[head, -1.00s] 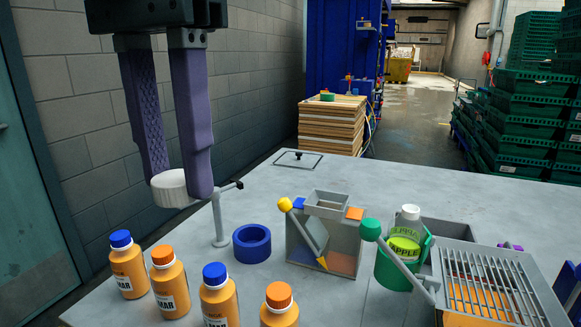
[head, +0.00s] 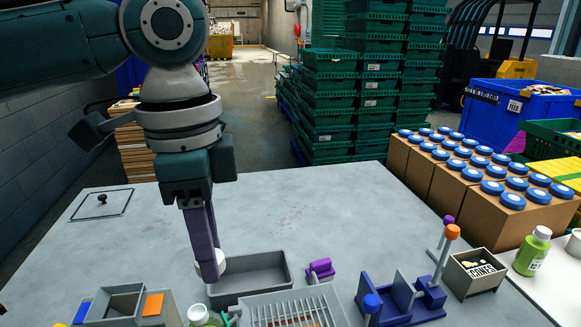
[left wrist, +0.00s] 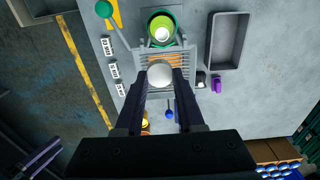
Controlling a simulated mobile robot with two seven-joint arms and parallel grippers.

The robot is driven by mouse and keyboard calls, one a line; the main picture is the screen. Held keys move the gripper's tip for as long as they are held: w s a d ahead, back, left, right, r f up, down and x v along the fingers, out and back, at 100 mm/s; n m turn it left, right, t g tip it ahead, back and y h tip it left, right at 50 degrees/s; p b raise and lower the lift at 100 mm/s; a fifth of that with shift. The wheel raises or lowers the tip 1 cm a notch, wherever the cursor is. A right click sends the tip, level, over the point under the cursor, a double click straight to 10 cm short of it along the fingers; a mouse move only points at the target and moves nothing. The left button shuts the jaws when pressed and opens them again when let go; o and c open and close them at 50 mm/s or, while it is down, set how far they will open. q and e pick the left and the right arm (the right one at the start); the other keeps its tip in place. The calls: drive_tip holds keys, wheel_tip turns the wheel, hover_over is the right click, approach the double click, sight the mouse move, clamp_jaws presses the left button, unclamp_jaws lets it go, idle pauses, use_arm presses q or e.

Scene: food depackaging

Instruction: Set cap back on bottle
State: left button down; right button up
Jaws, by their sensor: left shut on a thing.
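My left gripper (head: 212,270) points down and is shut on a round white cap (head: 223,262). The left wrist view shows the cap (left wrist: 159,73) between both fingertips (left wrist: 160,76). A bottle (head: 198,314) with a white top stands at the bottom edge of the head view, mostly cut off. In the left wrist view the bottle (left wrist: 162,20) sits inside a green round holder, ahead of the cap and apart from it. I cannot tell how high the cap is above the table.
A grey tray (head: 272,263) lies right behind the grated box (head: 290,307). A purple block (head: 320,268), a blue fixture (head: 400,295) and a green bottle (head: 531,255) stand to the right.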

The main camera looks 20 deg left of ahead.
use_arm(q)
drive_tip(key=s+a+f+m+p, duration=0.1)
drive_tip(key=a+m+p, duration=0.15)
drive_tip(key=m, duration=0.25)
use_arm(e)
wheel_tip(320, 180, up, 5)
drive_tip(key=p, duration=0.1)
use_arm(q)
drive_tip(key=m+b, duration=0.1)
drive_tip(key=b, duration=0.5)
hover_over(201, 318)
wheel_tip(201, 318, down, 6)
drive_tip(key=shift+f, duration=0.8)
use_arm(e)
wheel_tip(201, 318, down, 6)
use_arm(q)
drive_tip(key=shift+r+p, duration=0.1)
drive_tip(key=shift+p, duration=0.2)
use_arm(e)
drive_tip(key=shift+r, duration=0.35)
use_arm(q)
drive_tip(key=shift+f+p, duration=0.3)
drive_tip(key=shift+f, duration=0.05)
use_arm(e)
drive_tip(key=shift+r, duration=0.3)
use_arm(q)
unclamp_jaws()
idle(0.4)
